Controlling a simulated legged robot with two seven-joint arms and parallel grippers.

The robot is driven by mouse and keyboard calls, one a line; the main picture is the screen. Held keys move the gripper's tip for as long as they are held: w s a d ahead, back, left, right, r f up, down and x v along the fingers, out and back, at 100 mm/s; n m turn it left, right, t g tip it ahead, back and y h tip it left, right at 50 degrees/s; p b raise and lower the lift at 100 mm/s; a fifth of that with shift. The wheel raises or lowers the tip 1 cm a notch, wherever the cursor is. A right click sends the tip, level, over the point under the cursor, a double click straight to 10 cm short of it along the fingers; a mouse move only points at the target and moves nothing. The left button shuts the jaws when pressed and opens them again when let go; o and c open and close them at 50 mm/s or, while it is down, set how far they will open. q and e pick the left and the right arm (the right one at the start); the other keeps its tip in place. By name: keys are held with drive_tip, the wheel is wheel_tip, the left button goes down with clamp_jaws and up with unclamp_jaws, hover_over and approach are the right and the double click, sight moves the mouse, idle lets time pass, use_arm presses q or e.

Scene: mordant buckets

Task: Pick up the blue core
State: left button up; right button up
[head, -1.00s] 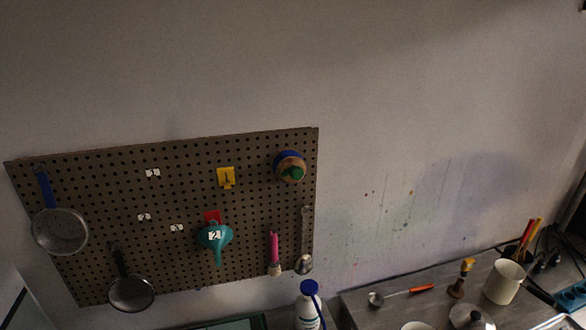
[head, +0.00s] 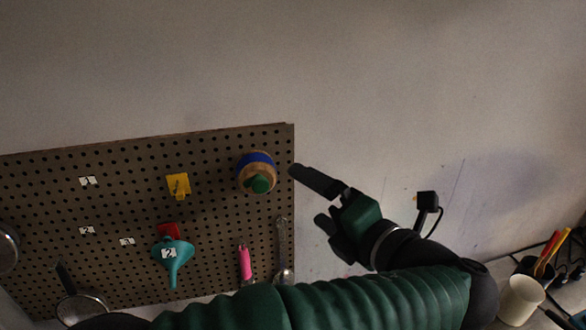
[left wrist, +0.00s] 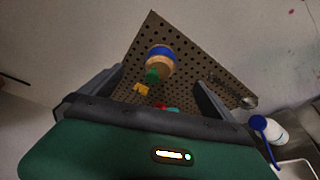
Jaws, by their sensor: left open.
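The blue core (head: 257,159) is the blue band of a round tan piece with a green knob, at the upper right of the pegboard. It also shows in the left wrist view (left wrist: 162,51), ahead of and between my spread fingers. My left gripper (head: 307,196) is open and empty, just to the right of the core and the board's right edge in the head view. It appears apart from the core. My right gripper is not in view.
The pegboard (head: 140,205) holds a yellow hook (head: 178,185), a teal funnel (head: 172,252), a pink-handled tool (head: 245,262) and pans. A white bottle (left wrist: 268,130) stands below the board. A cream cup (head: 521,299) is on the counter at right. The wall above is bare.

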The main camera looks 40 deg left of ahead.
use_arm(q)
drive_tip(key=p, duration=0.1)
approach(272, 176)
drive_tip(key=a, duration=0.1)
drive_tip(key=x, duration=0.2)
drive_tip(key=p+x, duration=0.1)
drive_tip(key=x, duration=0.3)
drive_tip(key=shift+w, duration=0.3)
drive_tip(key=p+x, duration=0.2)
drive_tip(key=x, duration=0.1)
drive_tip(key=shift+a+f, duration=0.15)
drive_tip(key=shift+a, duration=0.25)
drive_tip(key=shift+a+f+p, duration=0.1)
drive_tip(key=shift+a+p, duration=0.2)
drive_tip(key=shift+a, duration=0.05)
drive_tip(key=shift+a+f, duration=0.2)
drive_tip(key=shift+w, duration=0.15)
drive_tip(key=c, duration=0.6)
drive_tip(key=shift+d, duration=0.1)
drive_tip(key=c, duration=0.8)
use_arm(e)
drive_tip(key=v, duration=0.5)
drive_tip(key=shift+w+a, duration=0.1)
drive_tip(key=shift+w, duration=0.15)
